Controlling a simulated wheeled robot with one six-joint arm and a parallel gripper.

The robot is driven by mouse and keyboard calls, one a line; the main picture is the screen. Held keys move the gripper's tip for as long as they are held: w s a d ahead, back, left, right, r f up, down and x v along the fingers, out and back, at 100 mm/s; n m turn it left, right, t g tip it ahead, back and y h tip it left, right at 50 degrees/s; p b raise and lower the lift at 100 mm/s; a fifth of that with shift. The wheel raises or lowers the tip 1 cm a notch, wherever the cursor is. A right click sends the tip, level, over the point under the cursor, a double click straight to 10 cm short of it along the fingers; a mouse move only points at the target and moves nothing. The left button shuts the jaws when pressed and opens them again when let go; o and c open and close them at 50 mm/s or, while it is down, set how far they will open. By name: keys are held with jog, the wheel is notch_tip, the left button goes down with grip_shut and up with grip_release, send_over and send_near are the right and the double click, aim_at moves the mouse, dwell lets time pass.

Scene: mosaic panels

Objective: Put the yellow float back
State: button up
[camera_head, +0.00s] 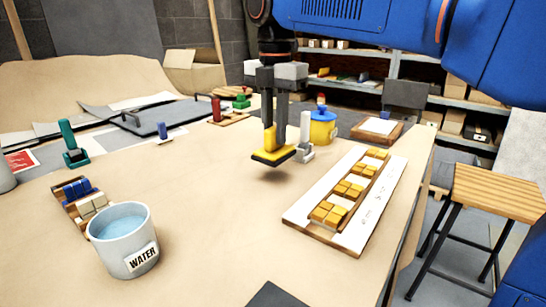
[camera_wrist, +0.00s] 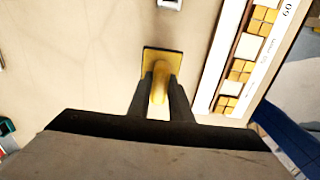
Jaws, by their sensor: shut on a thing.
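The yellow float (camera_head: 272,156) has a yellow body and handle over a dark base plate. My gripper (camera_head: 273,137) is shut on its handle and holds it above the table, with a shadow on the wood below. In the wrist view the float (camera_wrist: 160,62) sits between the fingertips of my gripper (camera_wrist: 160,92), with its plate pointing away. The fingers hide part of the handle.
A white panel (camera_head: 297,217) with yellow tiles lies right of the float. A white-grey upright tool (camera_head: 305,135) and a yellow container (camera_head: 322,128) stand close behind it. A water bucket (camera_head: 139,262) stands front left. The middle of the table (camera_head: 205,200) is clear.

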aim_at(275, 153)
jog(key=shift+f, duration=3)
jog(key=shift+f, duration=0.1)
jog(key=o, duration=0.9)
notch_tip(275, 153, up, 12)
jog(key=shift+r, duration=0.1)
jog(key=shift+s, duration=0.15)
